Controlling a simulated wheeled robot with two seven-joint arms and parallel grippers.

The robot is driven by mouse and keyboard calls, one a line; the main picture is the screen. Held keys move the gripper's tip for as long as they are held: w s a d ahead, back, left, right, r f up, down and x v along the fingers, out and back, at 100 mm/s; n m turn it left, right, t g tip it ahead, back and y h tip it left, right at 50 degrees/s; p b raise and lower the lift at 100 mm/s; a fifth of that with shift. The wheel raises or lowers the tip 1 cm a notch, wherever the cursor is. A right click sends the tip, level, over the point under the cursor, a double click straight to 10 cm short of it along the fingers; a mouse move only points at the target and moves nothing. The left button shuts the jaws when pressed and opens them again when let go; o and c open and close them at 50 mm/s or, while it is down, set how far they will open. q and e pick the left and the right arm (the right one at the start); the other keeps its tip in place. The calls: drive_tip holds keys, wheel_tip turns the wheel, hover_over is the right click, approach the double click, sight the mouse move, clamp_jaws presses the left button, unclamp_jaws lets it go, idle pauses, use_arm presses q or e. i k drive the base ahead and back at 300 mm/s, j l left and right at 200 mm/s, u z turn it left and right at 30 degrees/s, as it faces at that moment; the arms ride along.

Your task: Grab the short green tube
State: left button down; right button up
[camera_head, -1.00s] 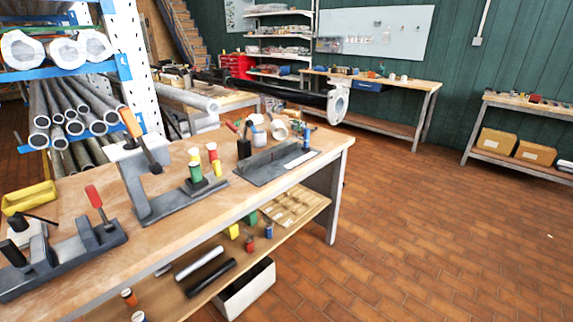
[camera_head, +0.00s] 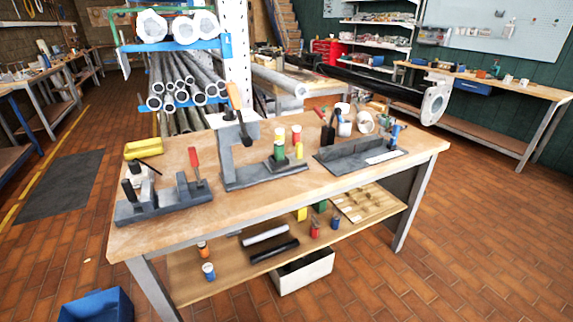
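A short green tube with a pale top (camera_head: 279,151) stands upright on the dark base of the middle fixture (camera_head: 262,178) on the workbench. A second small green piece (camera_head: 320,206) is on the lower shelf, partly hidden by the bench top's edge. A red tube with a pale top (camera_head: 296,135) and a small yellow tube (camera_head: 299,151) stand beside the upper green one. Neither of my grippers shows in the head view.
The wooden workbench (camera_head: 150,228) carries a left clamp fixture (camera_head: 165,205) and a right grey angled fixture (camera_head: 345,160). Red (camera_head: 314,229) and blue (camera_head: 335,222) pieces lie on the lower shelf. A blue bin (camera_head: 97,306) is on the floor at front left. Floor right of the bench is clear.

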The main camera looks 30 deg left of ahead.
sight(278, 152)
drive_tip(key=i+l+u, duration=0.2)
drive_tip(key=u, duration=0.15)
drive_tip(key=i+l+u, duration=0.2)
drive_tip(key=u, duration=0.15)
drive_tip(key=i+l+u, duration=0.1)
drive_tip(key=l+u, duration=0.2)
